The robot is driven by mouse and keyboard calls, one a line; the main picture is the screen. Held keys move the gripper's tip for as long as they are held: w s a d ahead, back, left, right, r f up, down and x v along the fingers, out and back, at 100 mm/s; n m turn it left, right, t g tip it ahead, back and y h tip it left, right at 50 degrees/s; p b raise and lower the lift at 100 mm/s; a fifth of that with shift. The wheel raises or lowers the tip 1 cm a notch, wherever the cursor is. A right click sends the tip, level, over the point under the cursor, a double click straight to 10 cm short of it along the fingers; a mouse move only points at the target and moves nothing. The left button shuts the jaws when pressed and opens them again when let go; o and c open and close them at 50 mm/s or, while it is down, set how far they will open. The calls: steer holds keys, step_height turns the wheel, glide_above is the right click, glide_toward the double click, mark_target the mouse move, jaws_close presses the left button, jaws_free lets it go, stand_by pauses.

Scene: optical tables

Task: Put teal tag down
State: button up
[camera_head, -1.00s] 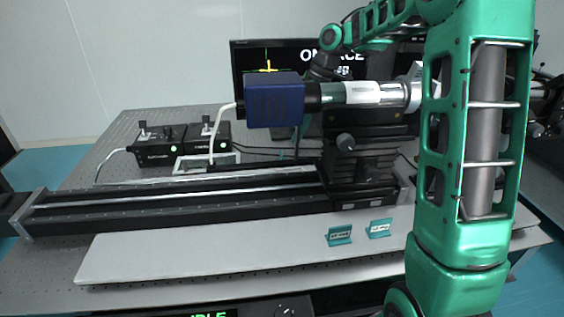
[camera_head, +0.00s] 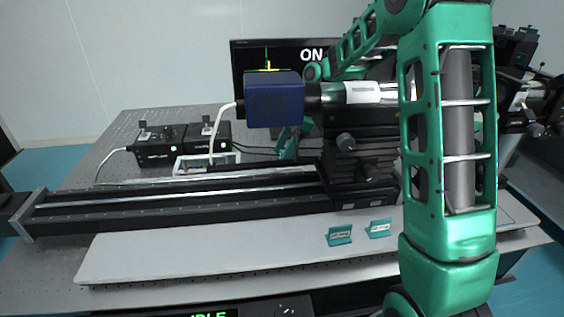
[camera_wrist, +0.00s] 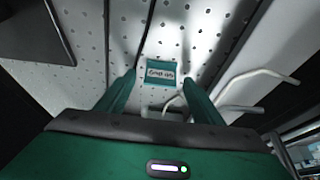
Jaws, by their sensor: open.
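In the wrist view a teal tag (camera_wrist: 161,72) with a pale printed label is by the perforated table top (camera_wrist: 90,60). My gripper (camera_wrist: 160,82) is open, its two green fingers apart on either side of the tag, with gaps between them and it. I cannot tell the height of the fingertips above the table. My gripper is mostly hidden there behind the blue camera and the stage.
A blue camera (camera_head: 274,104) on an optical tube sits above a black stage (camera_head: 360,165) and long rail (camera_head: 180,207). Black control boxes (camera_head: 160,146) stand at the back left. White curved cables or rods (camera_wrist: 262,76) lie right of my gripper. A monitor (camera_head: 250,58) stands behind.

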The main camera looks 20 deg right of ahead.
steer(key=shift+a+f, duration=0.2)
steer(key=shift+f, duration=0.2)
steer(key=c, duration=1.2)
steer(key=shift+r, duration=0.1)
